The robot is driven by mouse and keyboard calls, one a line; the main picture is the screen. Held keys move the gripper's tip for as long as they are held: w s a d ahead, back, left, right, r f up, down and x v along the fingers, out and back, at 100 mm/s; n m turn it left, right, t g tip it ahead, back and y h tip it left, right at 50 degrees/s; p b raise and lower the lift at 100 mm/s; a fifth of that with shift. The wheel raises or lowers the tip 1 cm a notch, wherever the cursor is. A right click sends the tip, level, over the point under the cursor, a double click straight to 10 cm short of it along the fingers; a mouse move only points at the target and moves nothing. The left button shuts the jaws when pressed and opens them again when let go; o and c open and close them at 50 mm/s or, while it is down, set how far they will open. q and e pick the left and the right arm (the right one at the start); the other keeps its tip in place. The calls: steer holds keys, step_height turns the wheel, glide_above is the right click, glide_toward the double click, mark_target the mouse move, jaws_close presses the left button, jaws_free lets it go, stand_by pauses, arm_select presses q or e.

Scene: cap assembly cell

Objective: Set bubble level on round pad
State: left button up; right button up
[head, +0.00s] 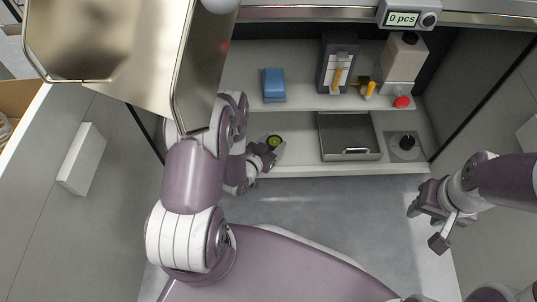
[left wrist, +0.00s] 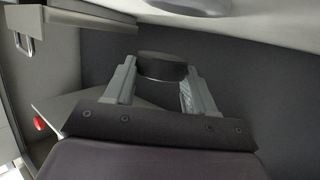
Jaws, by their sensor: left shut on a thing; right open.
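The bubble level (head: 273,141) is a small dark round piece with a green top, at the front left of the lower shelf in the head view. My left gripper (head: 266,153) is shut on it. In the left wrist view the level's dark, squat side (left wrist: 162,67) sits between the two fingers of the left gripper (left wrist: 160,85). I cannot tell whether the level touches the surface below. No round pad can be made out for certain; my left arm and gripper hide part of that shelf. My right gripper (head: 426,227) is open and empty, in front of the shelf at the right.
A lidded metal tray (head: 347,127) stands right of the level. Further right a black knob (head: 407,143) sits on a grey plate. A blue block (head: 274,83), a dark dispenser (head: 337,62) and a white bottle unit (head: 404,62) stand on the upper shelf.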

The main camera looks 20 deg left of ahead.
arm_select(q)
steer(key=shift+a+f, duration=0.35)
steer(key=shift+a, duration=0.1)
step_height(320, 180, down, 4)
steer(key=b, duration=0.3)
steer(key=shift+f+b, duration=0.1)
steer(key=shift+b, duration=0.25)
steer(key=shift+r, duration=0.25)
steer(key=shift+f, duration=0.15)
steer(key=o, duration=1)
steer(key=shift+o, duration=0.2)
